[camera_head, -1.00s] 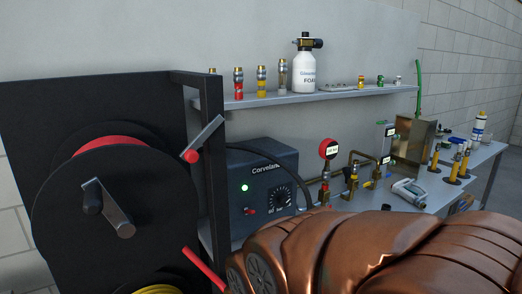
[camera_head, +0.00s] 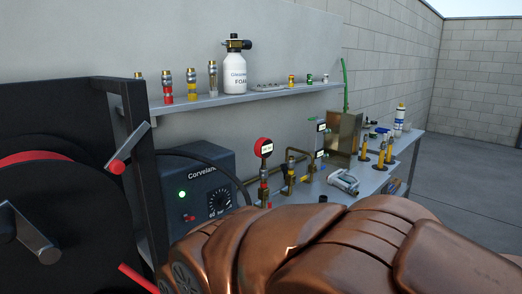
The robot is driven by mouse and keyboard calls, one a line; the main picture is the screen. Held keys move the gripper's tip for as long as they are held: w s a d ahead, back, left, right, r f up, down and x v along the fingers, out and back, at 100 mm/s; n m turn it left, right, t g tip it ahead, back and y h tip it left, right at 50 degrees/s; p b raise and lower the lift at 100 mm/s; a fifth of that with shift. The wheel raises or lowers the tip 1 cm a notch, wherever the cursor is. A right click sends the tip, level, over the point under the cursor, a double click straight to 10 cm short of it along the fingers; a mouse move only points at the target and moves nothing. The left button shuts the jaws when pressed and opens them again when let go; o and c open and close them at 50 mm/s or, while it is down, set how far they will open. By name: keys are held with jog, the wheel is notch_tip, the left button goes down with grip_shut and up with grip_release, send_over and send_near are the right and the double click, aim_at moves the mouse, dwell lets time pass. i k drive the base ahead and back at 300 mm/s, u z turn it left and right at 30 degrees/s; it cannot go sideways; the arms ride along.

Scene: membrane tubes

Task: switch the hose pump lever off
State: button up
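A dark grey pump box (camera_head: 200,192) lettered "Corveland…" stands on the bench, left of the middle. Its front has a lit green lamp (camera_head: 182,194), a small red lever (camera_head: 189,217) below it and a round dial (camera_head: 219,201) to the right. The red lever is too small for me to tell its position. A metal lever with a red grip (camera_head: 117,167) sits on the black hose reel frame (camera_head: 139,172) left of the box. My copper-coloured arm covers the lower middle and right. My gripper is not in view.
A hose reel (camera_head: 65,215) stands at the left, with a red bar (camera_head: 138,278) low beside it. Brass pipework with a red gauge (camera_head: 264,147) stands right of the box. A shelf (camera_head: 185,106) above holds a foam bottle (camera_head: 235,72) and several fittings. Open floor (camera_head: 460,190) lies at the right.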

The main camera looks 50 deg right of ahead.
aim_at(186, 218)
jog(key=k, duration=1.35)
jog(key=u, duration=0.7)
jog(key=i, duration=1.4)
jog(key=z, duration=0.7)
